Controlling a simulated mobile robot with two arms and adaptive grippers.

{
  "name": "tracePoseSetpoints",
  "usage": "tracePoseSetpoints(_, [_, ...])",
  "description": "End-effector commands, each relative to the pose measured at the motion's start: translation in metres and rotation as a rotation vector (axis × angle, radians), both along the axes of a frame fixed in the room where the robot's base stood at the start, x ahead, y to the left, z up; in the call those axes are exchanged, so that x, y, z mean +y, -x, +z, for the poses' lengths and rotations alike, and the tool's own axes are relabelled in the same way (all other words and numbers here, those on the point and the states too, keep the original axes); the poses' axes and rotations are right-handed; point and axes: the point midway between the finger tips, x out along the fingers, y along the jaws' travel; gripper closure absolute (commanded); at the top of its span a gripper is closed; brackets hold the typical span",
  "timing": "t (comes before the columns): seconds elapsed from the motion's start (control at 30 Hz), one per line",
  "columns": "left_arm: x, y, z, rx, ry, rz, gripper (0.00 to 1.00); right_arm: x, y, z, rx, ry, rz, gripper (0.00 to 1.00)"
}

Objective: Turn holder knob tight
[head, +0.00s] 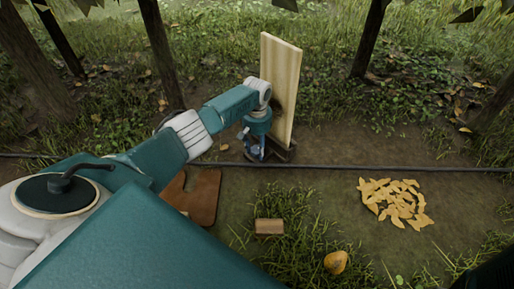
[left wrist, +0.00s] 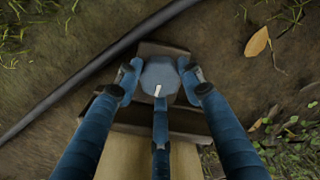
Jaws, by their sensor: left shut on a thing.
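The holder knob (left wrist: 160,76) is a grey-blue, many-sided disc with a short white mark, seen from above in the left wrist view. My left gripper (left wrist: 160,82) has its blue fingers around the knob and is shut on it. In the head view my left gripper (head: 256,148) points down beside the foot of an upright pale wooden board (head: 286,80); the knob is hidden there. The dark brown holder (head: 284,153) sits at the board's foot, and its block shows behind the knob in the left wrist view (left wrist: 166,49). My right gripper is not in view.
A black hose (head: 360,167) runs across the ground by the holder. A brown flat piece (head: 204,194), a small wooden block (head: 269,227), a yellow pear-like fruit (head: 336,262) and a pile of yellow pieces (head: 396,201) lie nearer. Tree trunks (head: 368,38) stand behind.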

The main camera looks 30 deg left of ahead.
Motion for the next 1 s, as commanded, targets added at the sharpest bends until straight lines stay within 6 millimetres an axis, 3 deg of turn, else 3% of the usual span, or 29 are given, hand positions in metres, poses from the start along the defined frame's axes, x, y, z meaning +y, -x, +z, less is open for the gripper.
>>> tracePoseSetpoints(0.37, [-0.001,0.001,0.002,0.002,0.002,-0.208,0.88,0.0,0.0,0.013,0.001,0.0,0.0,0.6])
tracePoseSetpoints(1.0, [-0.001,0.001,0.0,0.001,0.002,-0.812,0.88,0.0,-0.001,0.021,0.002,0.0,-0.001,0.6])
